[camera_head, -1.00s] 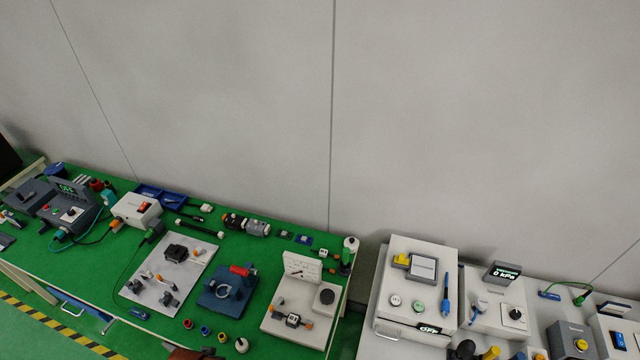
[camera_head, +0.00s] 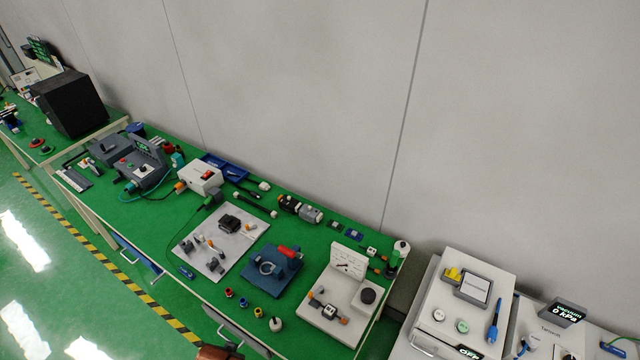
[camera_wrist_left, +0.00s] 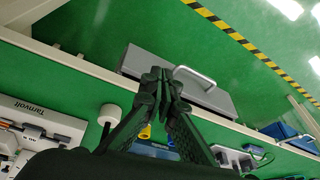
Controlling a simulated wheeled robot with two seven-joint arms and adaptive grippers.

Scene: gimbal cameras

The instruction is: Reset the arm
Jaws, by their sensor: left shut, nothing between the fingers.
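My left gripper (camera_wrist_left: 158,82) shows in the left wrist view with its two dark fingers closed together and nothing between them. Behind the fingertips is a grey drawer front (camera_wrist_left: 185,85) with a metal handle, under the table's edge. I cannot tell how far the fingers are from it. In the head view only a small brown-orange part shows at the bottom edge, and neither gripper can be made out there. My right gripper is not in view.
A green-topped table (camera_head: 215,285) holds several fixtures, including a white plate (camera_head: 190,255), a blue fixture (camera_head: 272,268) and a white stand (camera_head: 345,310). White devices (camera_head: 460,290) stand at the right. Floor with a yellow-black stripe (camera_head: 100,263) runs along the left.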

